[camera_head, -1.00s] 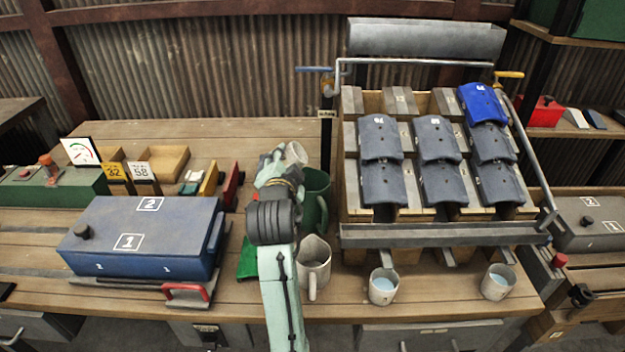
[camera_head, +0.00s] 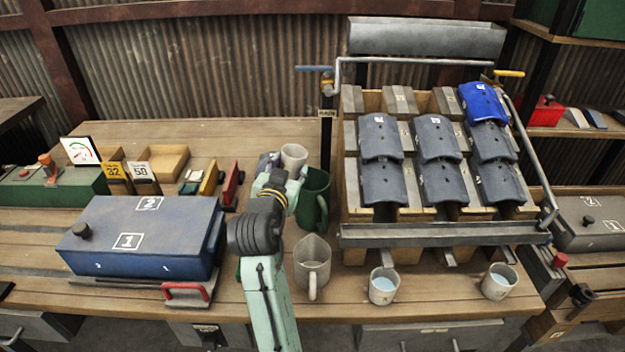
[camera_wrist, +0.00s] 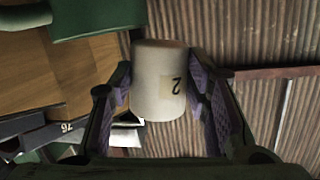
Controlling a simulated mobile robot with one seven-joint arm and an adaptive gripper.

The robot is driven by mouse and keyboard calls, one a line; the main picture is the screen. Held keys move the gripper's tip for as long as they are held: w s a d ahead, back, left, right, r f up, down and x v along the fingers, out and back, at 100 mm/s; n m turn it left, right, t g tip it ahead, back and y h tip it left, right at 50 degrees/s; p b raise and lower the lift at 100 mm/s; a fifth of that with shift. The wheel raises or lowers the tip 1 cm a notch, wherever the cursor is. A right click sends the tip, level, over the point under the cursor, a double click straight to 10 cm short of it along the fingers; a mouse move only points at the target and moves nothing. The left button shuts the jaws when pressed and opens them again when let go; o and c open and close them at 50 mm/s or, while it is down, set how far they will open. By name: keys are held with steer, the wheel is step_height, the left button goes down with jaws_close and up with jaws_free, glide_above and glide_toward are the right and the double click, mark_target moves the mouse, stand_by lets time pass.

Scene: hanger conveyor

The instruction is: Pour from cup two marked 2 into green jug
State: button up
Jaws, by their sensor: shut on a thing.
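The label appears upside down there. In the head view the cup (camera_head: 293,156) is up beside the green jug's rim, just left of it, and looks close to upright. My gripper (camera_head: 277,172) is shut on it. The green jug (camera_head: 314,200) stands on the bench, its left side partly hidden by my arm. It also shows at the top left of the wrist view (camera_wrist: 95,18). The cup's contents are hidden.
A grey-white jug (camera_head: 312,262) stands in front of the green jug. Two cups with pale blue liquid (camera_head: 383,286) (camera_head: 499,282) stand at the bench's front edge. A rack (camera_head: 440,236) of dark curved pieces is right; a blue box (camera_head: 140,240) is left.

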steer(key=shift+d+f+n, duration=0.1)
steer(key=shift+f+n, duration=0.2)
steer(key=shift+d+f+n+h+b, duration=0.25)
steer(key=shift+n+h+b, duration=0.1)
steer(key=shift+n, duration=0.35)
steer(key=shift+r, duration=0.1)
steer(key=shift+r+p, duration=0.5)
steer(key=shift+r, duration=1)
steer(key=shift+s, duration=0.1)
